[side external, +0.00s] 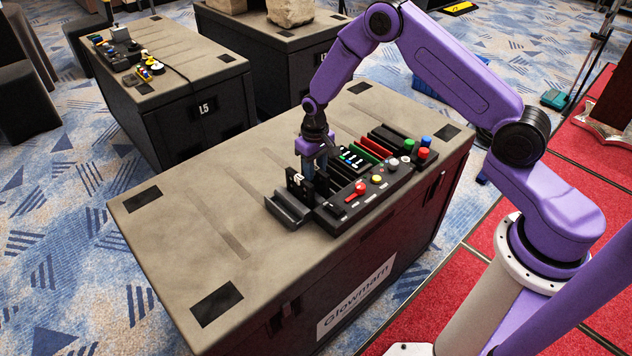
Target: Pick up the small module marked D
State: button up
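My gripper (314,162) points down over the left end of a black control panel (367,196) on a dark case. A small black module (296,184) with a white mark stands upright just below and left of the fingers. Its mark is too small to read surely as D. The fingers are close to the modules there, but I cannot tell whether they touch or grip one. A row of slots or modules with red, green and black parts (377,147) continues to the right of my gripper.
An empty-looking black tray (287,211) sits at the panel's left end. The panel carries a red lever (357,191) and several coloured knobs. The case top (190,230) is clear to the left. Another case (175,92) with small items stands behind.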

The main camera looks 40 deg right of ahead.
jog(key=c, duration=0.6)
jog(key=shift+r, duration=2.75)
